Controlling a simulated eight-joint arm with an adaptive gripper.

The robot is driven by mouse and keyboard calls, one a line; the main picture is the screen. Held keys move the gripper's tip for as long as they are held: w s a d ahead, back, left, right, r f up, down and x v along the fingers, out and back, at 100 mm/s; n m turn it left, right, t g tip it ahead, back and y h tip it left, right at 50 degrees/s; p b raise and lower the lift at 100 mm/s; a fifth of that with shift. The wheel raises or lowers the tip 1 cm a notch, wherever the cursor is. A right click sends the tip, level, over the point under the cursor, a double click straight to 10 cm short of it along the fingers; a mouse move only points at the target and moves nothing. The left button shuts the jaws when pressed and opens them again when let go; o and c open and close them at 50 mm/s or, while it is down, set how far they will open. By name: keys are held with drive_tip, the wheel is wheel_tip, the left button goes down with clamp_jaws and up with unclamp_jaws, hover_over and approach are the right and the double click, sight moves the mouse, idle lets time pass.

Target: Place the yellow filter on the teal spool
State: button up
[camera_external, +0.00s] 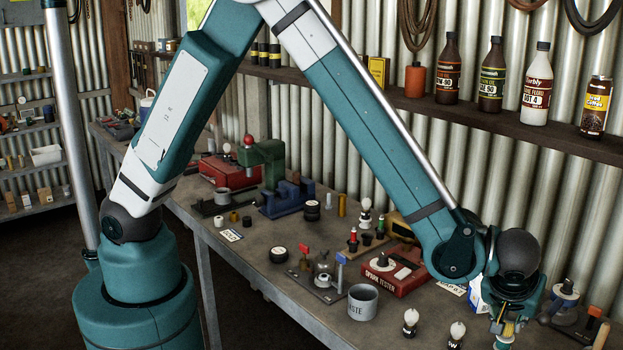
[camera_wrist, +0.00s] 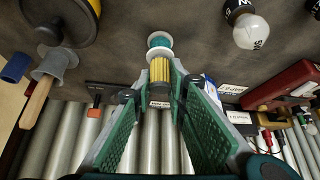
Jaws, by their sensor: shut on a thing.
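My gripper (camera_wrist: 162,82) is shut on the yellow filter (camera_wrist: 160,70), a small ribbed cylinder between the green finger pads in the wrist view. The teal spool (camera_wrist: 159,41), with pale flanges, is just beyond the filter's far end and roughly in line with it. I cannot tell whether the filter touches the spool or hangs a little above it. In the external view my gripper (camera_external: 507,327) points down low over the right end of the bench. The filter and spool are small and partly hidden there.
A white bulb (camera_wrist: 250,32) stands to the right in the wrist view. A grey flanged spool (camera_wrist: 54,61) and a wooden-handled tool (camera_wrist: 37,102) are at left. In the external view, the waste cup (camera_external: 362,302) and red spark tester (camera_external: 392,272) stand left of my gripper.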

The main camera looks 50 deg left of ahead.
drive_tip(key=shift+f, duration=0.2)
drive_tip(key=o, duration=0.7)
drive_tip(key=shift+r, duration=0.2)
drive_tip(key=shift+v, duration=6)
drive_tip(key=shift+a, duration=0.1)
